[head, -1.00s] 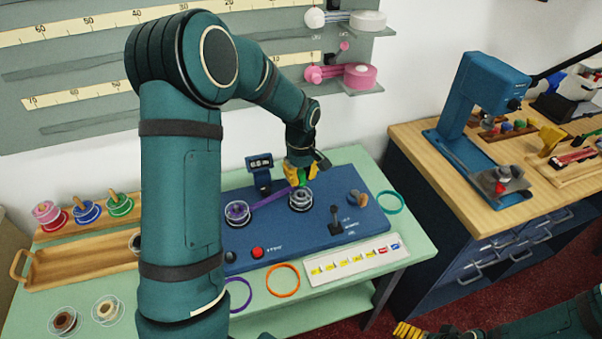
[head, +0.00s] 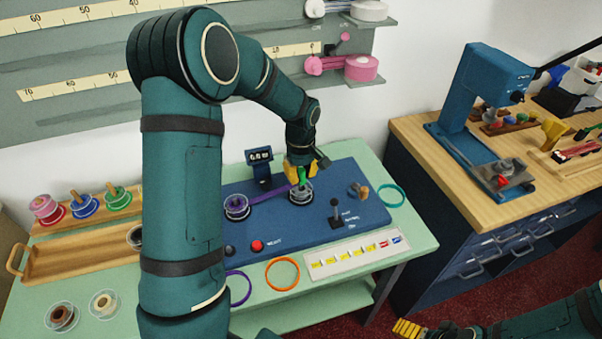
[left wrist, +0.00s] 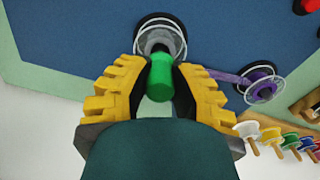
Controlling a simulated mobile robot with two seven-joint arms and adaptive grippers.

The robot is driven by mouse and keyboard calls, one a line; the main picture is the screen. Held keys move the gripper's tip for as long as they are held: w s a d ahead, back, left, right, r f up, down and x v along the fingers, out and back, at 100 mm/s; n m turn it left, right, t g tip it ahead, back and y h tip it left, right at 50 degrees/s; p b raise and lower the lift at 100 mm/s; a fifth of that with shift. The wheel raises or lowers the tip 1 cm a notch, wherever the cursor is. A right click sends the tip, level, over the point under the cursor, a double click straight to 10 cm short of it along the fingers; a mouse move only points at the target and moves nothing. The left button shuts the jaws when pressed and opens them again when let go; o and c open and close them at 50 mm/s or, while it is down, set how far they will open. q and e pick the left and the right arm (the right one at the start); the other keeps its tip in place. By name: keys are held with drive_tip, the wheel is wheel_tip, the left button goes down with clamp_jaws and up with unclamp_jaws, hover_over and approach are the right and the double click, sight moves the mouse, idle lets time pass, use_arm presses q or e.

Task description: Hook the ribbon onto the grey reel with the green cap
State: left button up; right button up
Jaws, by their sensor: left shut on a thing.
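The grey reel (head: 301,194) stands on the blue board, with its green cap (head: 301,174) on top. My left gripper (head: 299,171) is right above the reel, its yellow fingers shut on the green cap. In the left wrist view the green cap (left wrist: 160,79) is between the pads, over the grey reel (left wrist: 158,38). The purple ribbon (head: 271,194) stretches from the purple reel (head: 236,207) to the fingers. Its far end is hidden behind a finger, so I cannot tell whether it is hooked. My right gripper (head: 408,328) is at the bottom edge, its jaws unclear.
The blue board (head: 295,229) also carries a small display (head: 259,157), a lever (head: 336,214) and a red button (head: 257,245). Orange (head: 282,274) and teal (head: 390,195) rings lie on the green table. A wooden tray (head: 80,262) is at left.

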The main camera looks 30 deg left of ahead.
use_arm(q)
drive_tip(key=shift+f, duration=0.25)
drive_tip(key=shift+f+b, duration=0.35)
drive_tip(key=shift+b, duration=0.05)
drive_tip(key=shift+f+b, duration=0.4)
drive_tip(key=shift+f, duration=0.25)
drive_tip(key=o, duration=0.8)
drive_tip(key=shift+o, duration=0.2)
wheel_tip(320, 180, up, 7)
drive_tip(key=p, duration=0.5)
drive_tip(key=shift+r, duration=0.1)
